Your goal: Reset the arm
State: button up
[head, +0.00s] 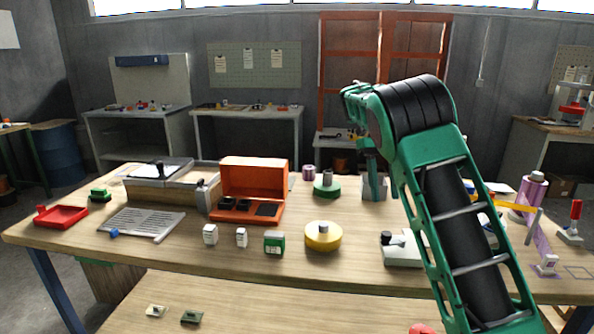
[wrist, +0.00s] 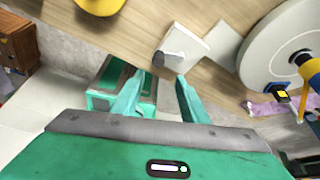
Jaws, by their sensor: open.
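My gripper (wrist: 160,75) shows in the wrist view with its two green fingers spread apart and nothing between them. A pale block with a rounded grey knob (wrist: 182,62) lies beyond the fingertips, on the wooden table. In the head view my green arm rises from the lower right, bends at a black joint and reaches over the table's right half.
The wooden table (head: 370,278) carries a yellow disc (head: 323,237), an open orange case (head: 253,178), small green-and-white boxes, a red tray (head: 61,216) and a slotted grey plate (head: 140,222). A purple spool (head: 533,190) stands at right. The front middle edge is bare.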

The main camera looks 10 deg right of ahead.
jog(key=s+d+r+n+t, duration=0.1)
jog(key=s+d+n, duration=0.5)
jog(key=s, duration=0.4)
jog(key=s+d+r+n, duration=0.1)
jog(key=s+d+n, duration=0.5)
jog(key=s, duration=0.4)
jog(key=s+a+f+n+t, duration=0.1)
jog(key=s+a+f+n, duration=0.2)
jog(key=s+n, duration=0.5)
jog(key=s+a+f+n+t, duration=0.2)
jog(key=s+f+n, duration=0.4)
jog(key=s, duration=0.7)
jog(key=shift+a+f+n+t+y, duration=0.3)
jog(key=shift+a+n, duration=0.25)
jog(key=shift+n, duration=0.45)
jog(key=shift+w+f, duration=0.2)
jog(key=shift+w, duration=0.4)
